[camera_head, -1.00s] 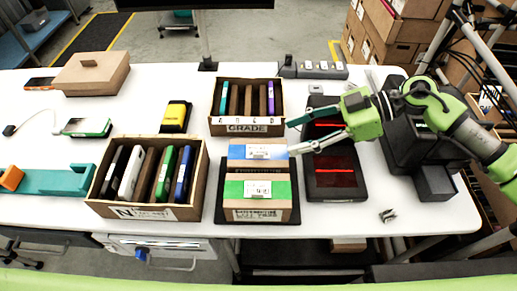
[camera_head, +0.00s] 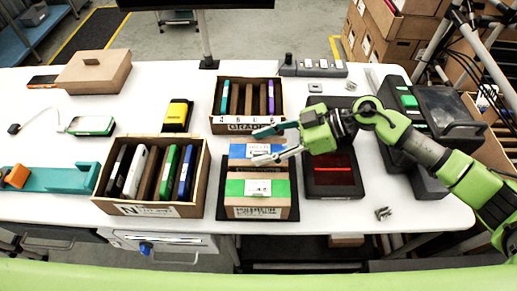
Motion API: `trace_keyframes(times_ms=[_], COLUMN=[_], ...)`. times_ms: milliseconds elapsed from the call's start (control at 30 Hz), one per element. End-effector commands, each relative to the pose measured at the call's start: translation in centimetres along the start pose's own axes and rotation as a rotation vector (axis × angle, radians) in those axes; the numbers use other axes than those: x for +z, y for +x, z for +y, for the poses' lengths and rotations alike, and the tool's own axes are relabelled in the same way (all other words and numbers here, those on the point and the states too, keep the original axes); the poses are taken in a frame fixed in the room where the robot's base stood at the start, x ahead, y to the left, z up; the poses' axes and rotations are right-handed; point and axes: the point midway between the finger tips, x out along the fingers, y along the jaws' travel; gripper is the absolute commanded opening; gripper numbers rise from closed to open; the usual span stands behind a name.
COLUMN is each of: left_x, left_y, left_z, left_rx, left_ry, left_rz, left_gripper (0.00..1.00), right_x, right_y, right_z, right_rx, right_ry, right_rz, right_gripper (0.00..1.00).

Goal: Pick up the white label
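A white label (camera_head: 258,149) sits on the blue-topped carton, partly covered by my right gripper. Another white label (camera_head: 257,188) lies on the green top of the carton in front. My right gripper (camera_head: 258,146) comes in from the right, its two fingers spread apart over the blue-topped carton (camera_head: 238,151). One fingertip is near that carton's back edge, the other near its front edge. The gripper looks empty; I cannot tell whether it touches the label. My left gripper is not in view.
The cartons stand on a black mat (camera_head: 225,210). An open box marked GRADE (camera_head: 217,121) is behind them, and a box of several upright cases (camera_head: 108,204) is to the left. A black panel with a red line (camera_head: 333,185) lies to the right.

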Motion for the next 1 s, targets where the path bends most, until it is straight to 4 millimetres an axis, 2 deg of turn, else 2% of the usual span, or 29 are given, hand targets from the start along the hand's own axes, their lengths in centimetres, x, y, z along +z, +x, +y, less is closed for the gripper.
trace_keyframes(times_ms=[33,133,500,667,833,1000], left_x=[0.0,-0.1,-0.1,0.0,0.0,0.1], left_y=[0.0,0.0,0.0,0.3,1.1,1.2], left_z=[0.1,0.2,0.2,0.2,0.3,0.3], left_rx=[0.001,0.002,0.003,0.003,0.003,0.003], left_ry=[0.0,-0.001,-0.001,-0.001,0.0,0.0], left_rz=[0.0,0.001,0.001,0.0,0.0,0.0], left_gripper=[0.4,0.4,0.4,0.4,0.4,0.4], right_x=[0.0,0.0,-0.1,-0.7,-2.7,-6.3], right_y=[0.0,0.0,-0.1,-0.4,-1.5,-1.9], right_z=[0.0,0.0,0.0,0.1,0.1,-2.4], right_rx=[0.0,0.0,0.0,0.001,0.002,-0.002], right_ry=[0.0,0.0,0.0,-0.002,-0.006,-0.011], right_rz=[0.0,0.0,0.0,0.001,0.0,0.0], right_gripper=[0.39,0.22,0.21,0.21,0.21,0.21])
